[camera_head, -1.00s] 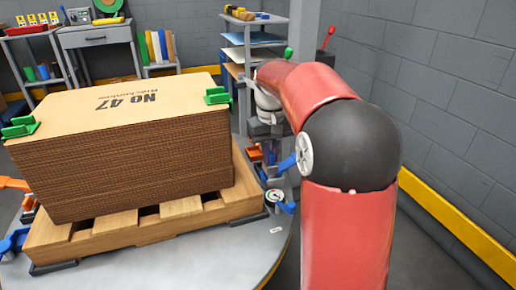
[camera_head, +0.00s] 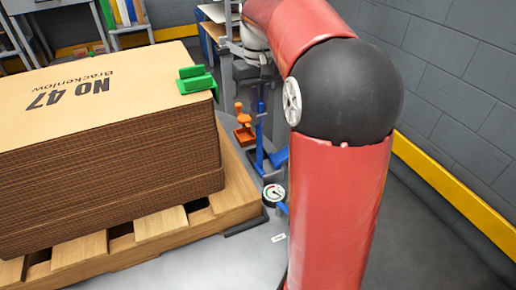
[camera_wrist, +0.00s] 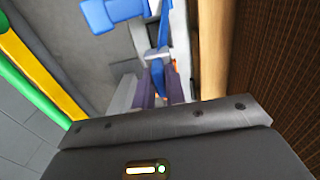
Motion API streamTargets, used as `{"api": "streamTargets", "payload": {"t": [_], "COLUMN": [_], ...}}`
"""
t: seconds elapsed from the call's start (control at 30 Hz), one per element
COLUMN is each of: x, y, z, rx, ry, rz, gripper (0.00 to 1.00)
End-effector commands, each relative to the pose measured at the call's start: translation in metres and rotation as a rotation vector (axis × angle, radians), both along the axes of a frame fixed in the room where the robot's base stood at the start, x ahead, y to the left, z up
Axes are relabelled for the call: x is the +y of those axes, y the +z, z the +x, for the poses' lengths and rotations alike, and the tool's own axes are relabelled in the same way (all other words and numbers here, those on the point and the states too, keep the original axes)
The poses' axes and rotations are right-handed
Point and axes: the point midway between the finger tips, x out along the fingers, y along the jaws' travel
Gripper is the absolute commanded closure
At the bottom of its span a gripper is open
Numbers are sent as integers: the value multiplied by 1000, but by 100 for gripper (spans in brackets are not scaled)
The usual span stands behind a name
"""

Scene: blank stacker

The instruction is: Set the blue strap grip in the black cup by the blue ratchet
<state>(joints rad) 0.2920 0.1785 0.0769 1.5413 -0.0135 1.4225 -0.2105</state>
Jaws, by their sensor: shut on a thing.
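My gripper (camera_wrist: 152,90) is shut on a blue piece that I take for the blue strap grip (camera_wrist: 158,73); the hold is partly hidden. In the head view my red arm hides much of the hand. A tall blue upright (camera_head: 260,132) stands beside the pallet corner, with a blue lever (camera_head: 279,157) close to its right. These look like the blue ratchet, but I cannot be sure. A blue block-shaped handle (camera_wrist: 113,13) shows at the top of the wrist view. I cannot make out the black cup.
A cardboard stack (camera_head: 110,160) with a green corner clip (camera_head: 196,81) sits on a wooden pallet (camera_head: 160,222). An orange bracket (camera_head: 243,130) and a round gauge (camera_head: 273,194) are near its corner. A yellow-railed grey wall is to the right.

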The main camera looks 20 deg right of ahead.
Motion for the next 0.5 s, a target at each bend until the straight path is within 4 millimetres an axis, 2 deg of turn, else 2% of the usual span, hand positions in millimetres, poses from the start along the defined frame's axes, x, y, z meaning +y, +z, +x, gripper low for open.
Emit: {"api": "streamTargets", "payload": {"t": [0.03, 0.23, 0.4, 0.5], "x": [0, 0, 0, 0], "y": [-18, -70, -97, -102], "z": [-1, -1, 0, 0], "rx": [4, 4, 1, 0], "ry": [0, 1, 0, 0], "rz": [1, 1, 0, -1], "gripper": [100, 100, 100, 100]}}
